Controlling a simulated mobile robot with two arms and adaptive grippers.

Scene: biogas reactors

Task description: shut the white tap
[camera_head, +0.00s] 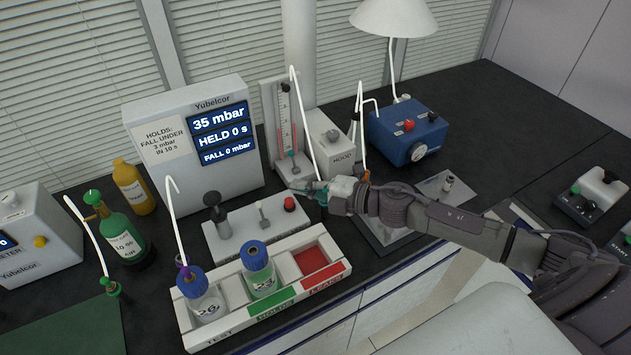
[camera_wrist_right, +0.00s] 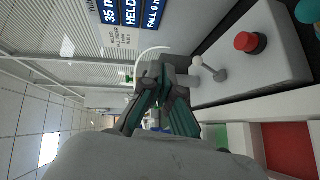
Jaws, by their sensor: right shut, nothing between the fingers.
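The white tap (camera_head: 263,213) is a small pale lever with a round knob on the white valve block (camera_head: 238,238), between a dark knob and a red button (camera_head: 290,203). In the wrist view the tap (camera_wrist_right: 210,70) shows with its white knob leaning off its stem. My right gripper (camera_head: 299,188) is shut and empty, above and behind the block's right end in the head view. In the wrist view the right gripper's dark teal fingers (camera_wrist_right: 165,82) appear close to the tap; contact cannot be told. My left gripper is not in view.
The pressure box (camera_head: 193,130) behind reads 35 mbar, held 0 s, fall 0 mbar. A test rack (camera_head: 207,338) with two blue-capped bottles stands in front. A flowmeter (camera_head: 285,120), white box and blue pump (camera_head: 405,135) stand at the back. White tubes arch nearby.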

